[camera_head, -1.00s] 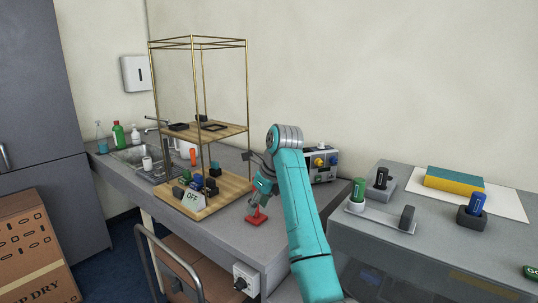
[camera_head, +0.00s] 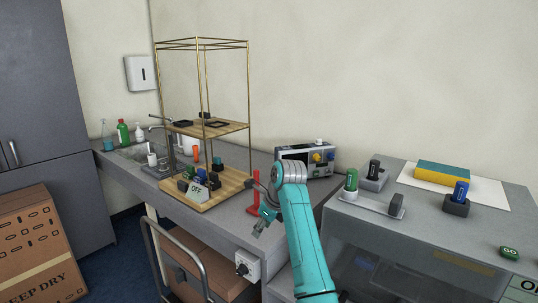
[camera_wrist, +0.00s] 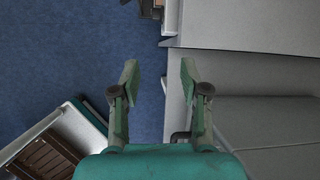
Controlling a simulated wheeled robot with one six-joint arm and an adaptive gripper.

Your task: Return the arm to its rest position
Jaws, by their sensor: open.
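My gripper (camera_head: 254,219) is open and empty at the end of my teal arm, near the front edge of the grey bench. In the wrist view its two green fingers (camera_wrist: 159,75) stand apart with nothing between them, and blue floor and a grey surface lie below. A red upright stand (camera_head: 255,192) is on the bench behind the gripper in the head view, partly hidden by it. I cannot tell the exact gap between them.
A brass-framed wooden rack (camera_head: 180,197) with small items stands left of my arm. A grey instrument (camera_head: 300,155) is behind it. A grey cabinet (camera_head: 420,232) with green, black and blue capped objects is at right. A cart rail (camera_head: 152,240) stands before the bench.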

